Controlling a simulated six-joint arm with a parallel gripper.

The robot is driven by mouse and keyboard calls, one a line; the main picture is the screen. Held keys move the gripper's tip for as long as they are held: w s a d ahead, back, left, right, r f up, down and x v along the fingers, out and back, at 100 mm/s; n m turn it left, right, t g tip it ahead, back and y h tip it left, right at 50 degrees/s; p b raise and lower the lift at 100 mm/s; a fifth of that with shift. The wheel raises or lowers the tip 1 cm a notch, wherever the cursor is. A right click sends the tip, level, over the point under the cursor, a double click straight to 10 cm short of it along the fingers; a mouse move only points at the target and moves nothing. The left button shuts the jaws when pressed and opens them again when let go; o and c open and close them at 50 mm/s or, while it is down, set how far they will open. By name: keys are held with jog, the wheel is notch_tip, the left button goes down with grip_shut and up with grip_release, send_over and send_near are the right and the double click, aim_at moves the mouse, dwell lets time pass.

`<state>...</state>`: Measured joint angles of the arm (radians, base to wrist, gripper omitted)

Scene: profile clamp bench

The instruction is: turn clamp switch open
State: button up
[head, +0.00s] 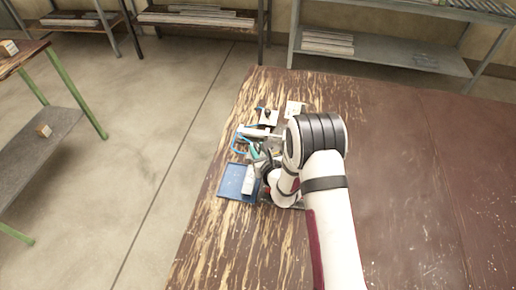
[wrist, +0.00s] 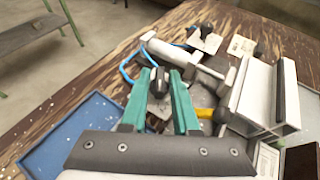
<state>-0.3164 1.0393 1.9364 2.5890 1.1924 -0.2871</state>
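A black knob (wrist: 159,82), which looks like the clamp switch, shows between the teal fingers of my gripper (wrist: 158,84) in the wrist view. The fingers stand apart on either side of the knob; I cannot tell whether they touch it. In the head view my gripper (head: 257,152) is small and partly hidden by my arm. Just beyond the fingers lies a white cylinder (wrist: 166,50) with a blue hose (wrist: 127,68). A pale block-like profile (wrist: 262,95) stands to the right of the fingers.
A blue tray (head: 232,183) lies at the table's left edge, near my gripper, and also shows in the wrist view (wrist: 52,140). A yellow part (wrist: 205,113) sits right of the fingers. Small plates (wrist: 240,45) lie farther back. The wooden table (head: 420,190) is clear on the right.

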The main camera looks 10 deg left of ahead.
grip_shut()
jog(key=shift+d+n+y, duration=0.1)
jog(key=shift+n+y, duration=0.2)
jog(key=shift+y, duration=0.1)
jog(key=n+g+y, duration=0.2)
jog(key=n, duration=0.1)
jog(key=n+g+y, duration=0.1)
jog(key=shift+w+d+g+y, duration=0.25)
jog(key=shift+w+g+y, duration=0.05)
jog(key=shift+g+y, duration=0.1)
jog(key=n+g, duration=0.2)
jog(key=n+g+y, duration=0.1)
jog(key=n, duration=0.1)
jog(key=n+g+y, duration=0.1)
jog(key=g, duration=0.1)
jog(key=shift+w+n+g, duration=0.3)
jog(key=shift+n, duration=0.1)
jog(key=shift+r+g, duration=0.1)
jog(key=shift+g, duration=0.2)
jog(key=shift+o, duration=1.8)
grip_release()
jog(key=v, duration=1.5)
jog(key=shift+d, duration=0.45)
